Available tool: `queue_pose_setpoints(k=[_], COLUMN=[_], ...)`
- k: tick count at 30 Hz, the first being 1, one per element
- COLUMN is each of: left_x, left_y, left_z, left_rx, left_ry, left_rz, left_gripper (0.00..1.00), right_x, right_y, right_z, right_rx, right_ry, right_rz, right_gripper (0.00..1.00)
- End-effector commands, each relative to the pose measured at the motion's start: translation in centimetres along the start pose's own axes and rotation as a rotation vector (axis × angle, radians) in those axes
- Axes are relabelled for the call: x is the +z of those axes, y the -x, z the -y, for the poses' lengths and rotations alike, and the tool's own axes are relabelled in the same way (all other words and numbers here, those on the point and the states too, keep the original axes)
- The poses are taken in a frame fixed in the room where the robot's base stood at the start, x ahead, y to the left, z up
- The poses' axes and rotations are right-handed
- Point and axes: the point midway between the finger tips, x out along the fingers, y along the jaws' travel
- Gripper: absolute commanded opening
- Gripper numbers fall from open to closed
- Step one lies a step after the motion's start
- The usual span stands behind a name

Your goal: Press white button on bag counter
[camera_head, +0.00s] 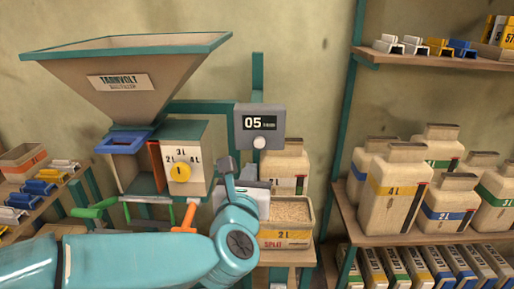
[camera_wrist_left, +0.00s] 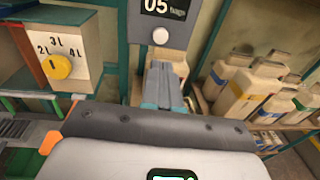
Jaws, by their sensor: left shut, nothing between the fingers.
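The bag counter (camera_head: 260,126) is a grey box on a teal post, with a display reading 05. Its round white button (camera_head: 259,143) sits below the display. In the left wrist view the white button (camera_wrist_left: 160,36) is above my fingertips, with the counter (camera_wrist_left: 163,20) at the top edge. My left gripper (camera_head: 226,165) is shut and empty, below and left of the button in the head view. Its fingers also show in the left wrist view (camera_wrist_left: 161,72), apart from the button as far as I can tell. My right gripper is not in view.
A hopper (camera_head: 125,75) and a dial box with a yellow knob (camera_head: 179,172) stand to the left. Shelves of sacks (camera_head: 395,185) stand right. A green handle (camera_head: 93,208) is at lower left.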

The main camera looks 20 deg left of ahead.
Motion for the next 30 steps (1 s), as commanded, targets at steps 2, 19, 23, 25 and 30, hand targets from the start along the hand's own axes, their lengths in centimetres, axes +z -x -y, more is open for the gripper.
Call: queue_pose_setpoints(k=[2, 19, 23, 25, 30], left_x=[0.1, 0.1, 0.0, 0.0, 0.0], left_y=[-1.9, -11.1, -11.4, -11.4, -11.4], left_z=[-0.1, 0.0, 0.0, 0.0, 0.0], left_rx=[0.004, 0.000, 0.000, -0.001, -0.001], left_ry=[-0.001, 0.000, 0.000, 0.000, 0.000], left_rz=[-0.003, 0.000, 0.000, 0.000, 0.000], left_gripper=[0.00, 0.00, 0.00, 0.00, 0.00], right_x=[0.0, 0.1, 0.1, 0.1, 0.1], right_y=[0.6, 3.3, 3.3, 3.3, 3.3], right_z=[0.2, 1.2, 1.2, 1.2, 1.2], right_rx=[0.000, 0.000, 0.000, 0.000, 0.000], right_ry=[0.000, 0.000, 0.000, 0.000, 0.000], right_rz=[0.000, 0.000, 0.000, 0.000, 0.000], right_gripper=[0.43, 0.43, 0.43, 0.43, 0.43])
